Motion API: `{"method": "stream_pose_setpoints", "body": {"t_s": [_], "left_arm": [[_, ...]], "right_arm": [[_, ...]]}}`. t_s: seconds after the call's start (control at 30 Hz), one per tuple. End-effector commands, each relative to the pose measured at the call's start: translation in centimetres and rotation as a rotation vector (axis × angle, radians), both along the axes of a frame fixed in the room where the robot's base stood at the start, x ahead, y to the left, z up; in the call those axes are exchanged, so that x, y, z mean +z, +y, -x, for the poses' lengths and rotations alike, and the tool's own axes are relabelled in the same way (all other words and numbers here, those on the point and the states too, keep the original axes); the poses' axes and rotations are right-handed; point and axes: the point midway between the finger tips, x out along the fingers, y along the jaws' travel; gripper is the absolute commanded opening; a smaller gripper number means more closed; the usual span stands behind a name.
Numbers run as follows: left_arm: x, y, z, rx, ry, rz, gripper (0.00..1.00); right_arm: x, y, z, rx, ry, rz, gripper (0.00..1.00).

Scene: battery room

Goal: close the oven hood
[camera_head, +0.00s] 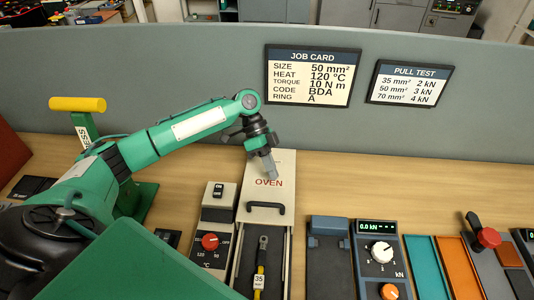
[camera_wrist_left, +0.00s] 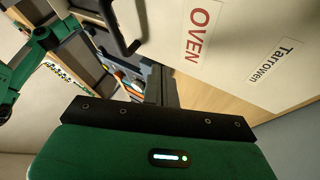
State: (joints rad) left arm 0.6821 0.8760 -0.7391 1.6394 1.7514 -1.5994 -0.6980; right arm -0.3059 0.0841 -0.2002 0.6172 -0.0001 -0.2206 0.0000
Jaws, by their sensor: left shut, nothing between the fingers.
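The oven hood (camera_head: 266,195) is a cream cover marked OVEN with a black handle (camera_head: 266,207) at its front edge. It sits at the back of the oven, and the dark oven bed (camera_head: 246,262) in front of it is uncovered. A cable lug with a yellow tag marked 35 (camera_head: 259,280) lies in the bed. My left gripper (camera_head: 270,177) is shut and empty, pointing down over the hood's top near the lettering; I cannot tell whether it touches. In the left wrist view the hood (camera_wrist_left: 225,45) and its handle (camera_wrist_left: 122,32) show close up. My right gripper is not in view.
A control box (camera_head: 215,235) with a red knob stands left of the oven. A pull tester (camera_head: 382,255) and coloured strips (camera_head: 425,265) are to the right. A grey partition (camera_head: 180,70) with a job card (camera_head: 312,76) stands behind. Bare wood lies beside the hood.

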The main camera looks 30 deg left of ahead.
Motion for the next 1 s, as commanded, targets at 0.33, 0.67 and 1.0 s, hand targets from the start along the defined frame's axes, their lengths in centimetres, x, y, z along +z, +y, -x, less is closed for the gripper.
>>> {"method": "stream_pose_setpoints", "body": {"t_s": [0.33, 0.67, 1.0], "left_arm": [[-2.1, -3.3, 3.3, -0.002, 0.001, -0.001, 0.0], [-2.1, -4.0, 4.6, -0.001, -0.001, 0.0, 0.0], [-2.1, -4.0, 4.7, 0.0, 0.0, 0.0, 0.0]], "right_arm": [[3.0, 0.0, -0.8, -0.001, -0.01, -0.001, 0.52], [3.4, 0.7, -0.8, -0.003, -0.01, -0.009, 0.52], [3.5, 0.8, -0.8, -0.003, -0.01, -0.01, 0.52]]}}
